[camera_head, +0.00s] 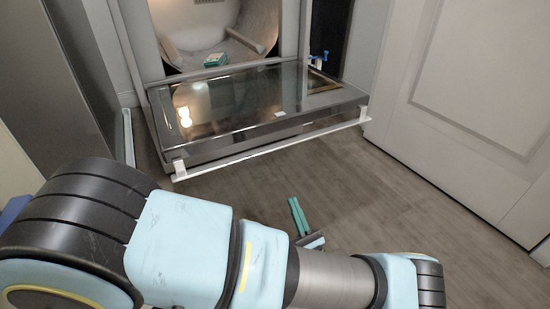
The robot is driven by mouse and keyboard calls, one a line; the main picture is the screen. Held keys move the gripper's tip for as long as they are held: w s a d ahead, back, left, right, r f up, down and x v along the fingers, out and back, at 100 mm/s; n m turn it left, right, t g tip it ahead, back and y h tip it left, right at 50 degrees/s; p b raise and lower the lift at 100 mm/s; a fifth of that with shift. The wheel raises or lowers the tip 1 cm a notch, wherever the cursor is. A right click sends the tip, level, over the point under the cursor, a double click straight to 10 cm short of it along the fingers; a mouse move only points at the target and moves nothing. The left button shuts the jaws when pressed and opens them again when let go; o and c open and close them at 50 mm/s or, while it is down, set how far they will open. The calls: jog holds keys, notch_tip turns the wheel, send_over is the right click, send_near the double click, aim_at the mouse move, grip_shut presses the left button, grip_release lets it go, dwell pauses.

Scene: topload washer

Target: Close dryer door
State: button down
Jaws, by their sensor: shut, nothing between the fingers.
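The dryer door (250,105) is a dark glass panel with a silver frame, folded down wide open and nearly level in front of the machine. A white handle bar (265,147) runs along its near edge. The drum opening (215,30) shows behind it at the top. My gripper (294,202) shows two teal fingers held together, shut and empty. In the picture it is below the handle bar, apart from it. My arm hides part of the wrist.
A green item (215,60) sits at the drum's mouth. A small blue item (319,58) is right of the opening. A white panelled door (485,75) stands at right, a grey cabinet side (50,85) at left. Bare wood floor (400,200) lies in front.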

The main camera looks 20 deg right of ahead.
jog(key=h, duration=0.1)
jog(key=b, duration=0.3)
send_near(277, 147)
jog(key=w+r, duration=0.1)
jog(key=w, duration=0.4)
jog(key=shift+w+a+r, duration=0.1)
jog(key=shift+a+r, duration=0.05)
jog(key=shift+r, duration=0.35)
jog(key=shift+w+a+r, duration=0.1)
jog(key=shift+r, duration=0.35)
jog(key=shift+r, duration=0.15)
